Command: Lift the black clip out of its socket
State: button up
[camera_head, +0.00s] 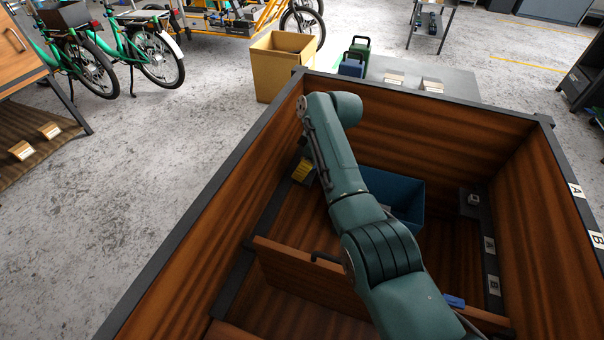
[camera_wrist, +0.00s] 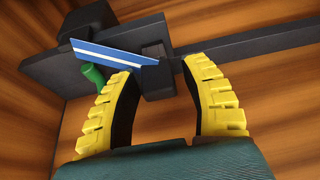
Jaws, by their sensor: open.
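In the wrist view, my gripper (camera_wrist: 160,72) is open, with two curved yellow ribbed fingers apart. A small dark block (camera_wrist: 157,82), which looks like the black clip, sits between the fingertips, in front of a black bracket (camera_wrist: 125,50) on the wooden wall. I cannot tell whether the fingers touch it, and its socket is not clearly distinguishable. A white and blue card (camera_wrist: 112,53) lies beside the block on its left. In the head view, my yellow gripper (camera_head: 303,171) is by the cargo box's left wall; the clip cannot be made out there.
In the wrist view, a green peg (camera_wrist: 93,75) is left of my fingers and a black rail (camera_wrist: 250,40) runs right.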

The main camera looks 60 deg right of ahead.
jog(key=shift+w+d, duration=0.1)
jog(key=shift+w, duration=0.05)
jog(key=shift+c, duration=0.4)
jog(key=shift+f, duration=0.1)
grip_shut()
